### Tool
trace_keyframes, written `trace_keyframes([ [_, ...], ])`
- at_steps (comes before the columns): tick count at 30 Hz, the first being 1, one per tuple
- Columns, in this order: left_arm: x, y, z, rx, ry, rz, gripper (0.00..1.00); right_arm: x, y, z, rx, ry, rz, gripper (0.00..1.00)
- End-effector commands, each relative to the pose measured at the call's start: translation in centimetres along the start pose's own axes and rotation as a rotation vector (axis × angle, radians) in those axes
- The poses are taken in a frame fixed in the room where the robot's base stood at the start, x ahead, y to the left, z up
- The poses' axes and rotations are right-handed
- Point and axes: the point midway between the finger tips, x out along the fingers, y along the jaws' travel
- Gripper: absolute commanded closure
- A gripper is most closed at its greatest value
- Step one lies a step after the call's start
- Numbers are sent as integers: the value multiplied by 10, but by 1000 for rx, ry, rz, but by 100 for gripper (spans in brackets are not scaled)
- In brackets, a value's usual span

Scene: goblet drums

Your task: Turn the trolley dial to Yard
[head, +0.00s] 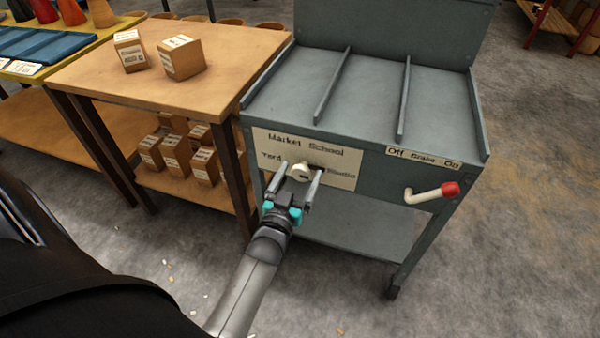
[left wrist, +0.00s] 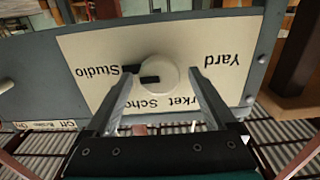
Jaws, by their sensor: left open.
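The trolley (head: 365,95) is grey, with a cream label panel (head: 345,160) on its front reading Market, School, Yard and Studio. The round cream dial (head: 301,171) sits in the middle of the panel; it also shows in the left wrist view (left wrist: 166,72). A short dark mark lies on its face, off centre toward the Studio side; I cannot tell exactly which word it points at. My left gripper (head: 300,177) is open, its fingers one on each side of the dial; contact cannot be made out. My right gripper is not in view.
A brake lever (head: 430,193) with a red knob sticks out right of the panel. A wooden table (head: 225,65) with two boxes on top and several below stands close on the left. Open floor (head: 520,230) lies to the right.

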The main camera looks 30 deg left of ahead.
Motion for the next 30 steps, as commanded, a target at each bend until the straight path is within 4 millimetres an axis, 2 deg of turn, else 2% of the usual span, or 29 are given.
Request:
trace_keyframes([
  [2,0,0,0,0,0,0,13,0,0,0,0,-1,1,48],
  [24,0,0,0,0,1,1,96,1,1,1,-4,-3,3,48],
  [30,0,0,-1,-12,1,1,96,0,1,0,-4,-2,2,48],
])
